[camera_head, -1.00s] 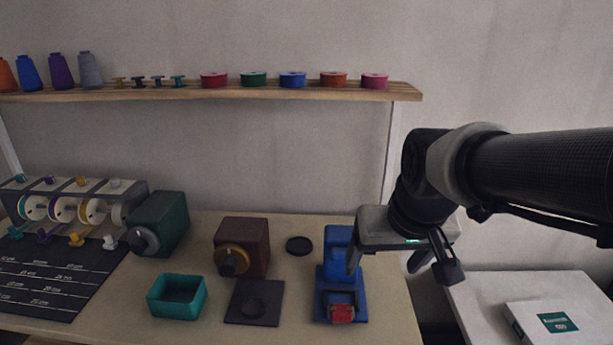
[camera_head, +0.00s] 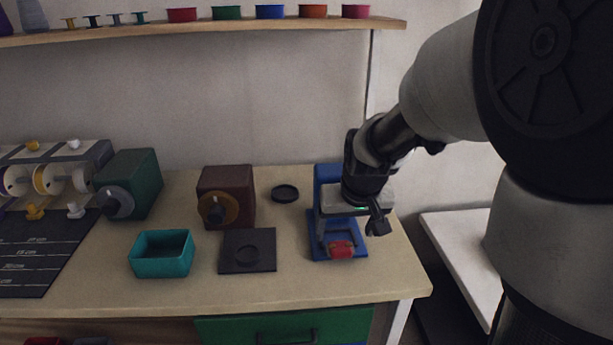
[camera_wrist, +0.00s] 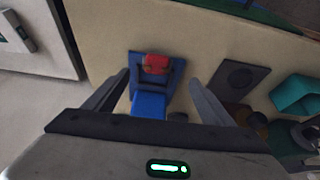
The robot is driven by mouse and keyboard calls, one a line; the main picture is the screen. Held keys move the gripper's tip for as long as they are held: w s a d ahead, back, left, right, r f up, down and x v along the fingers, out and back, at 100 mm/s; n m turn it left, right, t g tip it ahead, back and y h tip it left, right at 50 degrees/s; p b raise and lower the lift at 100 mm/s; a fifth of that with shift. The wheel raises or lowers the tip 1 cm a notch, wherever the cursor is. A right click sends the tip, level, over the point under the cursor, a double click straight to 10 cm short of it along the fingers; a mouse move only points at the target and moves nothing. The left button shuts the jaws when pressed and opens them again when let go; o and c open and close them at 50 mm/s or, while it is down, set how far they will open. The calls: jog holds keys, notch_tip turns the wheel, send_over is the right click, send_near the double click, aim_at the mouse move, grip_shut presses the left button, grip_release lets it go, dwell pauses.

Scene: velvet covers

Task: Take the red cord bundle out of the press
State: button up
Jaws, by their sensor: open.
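The blue press (camera_head: 327,172) stands near the right end of the table, and it also shows in the wrist view (camera_wrist: 148,104). The red cord bundle (camera_head: 341,249) lies at the front of the press, on its base. In the wrist view the red bundle (camera_wrist: 156,63) sits beyond my fingertips, roughly between their lines. My gripper (camera_head: 348,232) is open and empty, above the press and behind the bundle. Its two fingers are spread wide in the wrist view (camera_wrist: 160,76). My gripper hides part of the press in the head view.
A dark square plate (camera_head: 248,262) with a round recess lies left of the press. The table's right edge is close.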

aim_at(341, 248)
jog(key=b+x, duration=0.1)
jog(key=x, duration=0.3)
jog(key=shift+w+f, duration=0.1)
jog(key=shift+f, duration=0.25)
jog(key=x, duration=0.1)
jog(key=b+x, duration=0.1)
jog(key=x, duration=0.1)
jog(key=b+x, duration=0.1)
jog(key=x, duration=0.1)
jog(key=shift+w+d, duration=0.15)
jog(key=shift+d, duration=0.25)
jog(key=c, duration=1.2)
